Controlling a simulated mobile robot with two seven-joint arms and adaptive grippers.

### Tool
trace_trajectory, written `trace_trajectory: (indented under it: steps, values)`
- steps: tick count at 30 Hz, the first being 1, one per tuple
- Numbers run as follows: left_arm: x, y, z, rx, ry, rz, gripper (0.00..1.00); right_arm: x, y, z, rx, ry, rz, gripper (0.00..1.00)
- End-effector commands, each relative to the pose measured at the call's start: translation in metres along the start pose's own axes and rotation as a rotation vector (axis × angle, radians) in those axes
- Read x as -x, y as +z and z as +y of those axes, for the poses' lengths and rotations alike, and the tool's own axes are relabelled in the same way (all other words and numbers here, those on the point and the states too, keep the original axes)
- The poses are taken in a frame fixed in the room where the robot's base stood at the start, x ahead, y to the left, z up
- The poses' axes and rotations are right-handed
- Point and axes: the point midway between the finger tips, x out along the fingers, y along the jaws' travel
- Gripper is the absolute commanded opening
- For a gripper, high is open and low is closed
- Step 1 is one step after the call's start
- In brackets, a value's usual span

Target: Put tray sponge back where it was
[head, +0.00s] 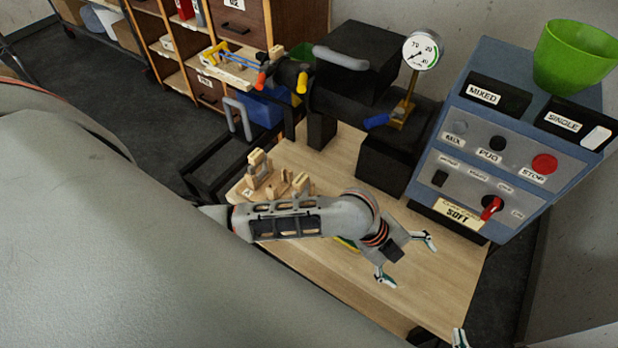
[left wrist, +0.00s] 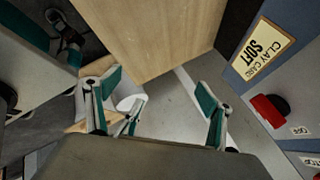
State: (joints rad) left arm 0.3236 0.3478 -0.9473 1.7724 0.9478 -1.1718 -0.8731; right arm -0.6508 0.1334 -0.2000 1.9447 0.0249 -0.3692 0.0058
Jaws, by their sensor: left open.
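A small yellow and green sliver (head: 347,243) shows on the wooden bench beneath my left forearm in the head view. It may be the sponge, but the arm hides most of it. My left gripper (head: 406,259) is open and empty above the bench, to the right of that sliver. In the left wrist view the left gripper (left wrist: 157,97) has its fingers wide apart with nothing between them. Only one fingertip of my right gripper (head: 460,338) shows at the bottom edge of the head view. A wooden tray marked A (head: 245,193) with wooden pieces stands left of the arm.
A blue control box (head: 455,165) with knobs and a "SOFT" card stands at the bench's right. A green bowl (head: 575,58) sits on it. A black press with a gauge (head: 422,50) stands at the back. The bench's front right (head: 455,270) is clear.

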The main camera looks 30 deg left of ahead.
Motion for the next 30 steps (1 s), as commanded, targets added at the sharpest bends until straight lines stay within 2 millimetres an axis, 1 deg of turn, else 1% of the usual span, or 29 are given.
trace_trajectory:
  steps: [1,4,5,6,8,11,12,14,15,18,21,22,25,30]
  values:
    - [-0.002,-0.004,0.004,0.129,-0.056,0.012,0.81,0.000,0.000,-0.001,0.000,-0.001,0.000,0.00]
    - [0.000,0.004,0.006,0.374,-0.176,0.017,0.81,0.000,-0.001,-0.001,-0.001,-0.002,0.001,0.00]
    - [0.002,0.008,0.008,0.446,-0.211,0.016,0.81,0.000,-0.001,-0.001,-0.001,-0.002,0.001,0.00]
    - [0.005,0.016,0.012,0.542,-0.257,0.013,0.81,0.000,-0.001,-0.001,-0.001,-0.002,0.001,0.00]
    - [0.012,0.030,0.021,0.681,-0.327,0.005,0.81,0.000,-0.001,-0.001,-0.001,-0.002,0.001,0.00]
    - [0.027,0.058,0.046,0.899,-0.440,-0.019,0.81,0.000,-0.001,-0.001,-0.001,-0.002,0.001,0.00]
    - [0.035,0.071,0.059,0.980,-0.486,-0.033,0.81,0.000,-0.001,-0.001,-0.001,-0.002,0.001,0.00]
    - [0.048,0.089,0.080,1.090,-0.551,-0.055,0.81,0.000,-0.001,-0.001,-0.001,-0.001,0.001,0.00]
    - [0.057,0.100,0.096,1.154,-0.592,-0.072,0.81,0.000,-0.001,-0.001,-0.001,-0.001,0.001,0.00]
    - [0.080,0.123,0.131,1.276,-0.679,-0.109,0.81,0.000,-0.001,-0.001,-0.001,-0.001,0.001,0.00]
    - [0.098,0.138,0.159,1.351,-0.741,-0.138,0.81,0.000,-0.001,0.000,-0.001,0.000,0.001,0.00]
    - [0.102,0.140,0.165,1.365,-0.753,-0.144,0.81,0.000,-0.001,0.000,-0.001,0.000,0.001,0.00]
    - [0.111,0.146,0.177,1.392,-0.779,-0.157,0.81,0.000,-0.001,0.000,-0.001,0.001,0.001,0.00]
    - [0.114,0.148,0.180,1.400,-0.788,-0.159,0.81,0.000,-0.001,0.001,-0.001,0.002,0.001,0.00]
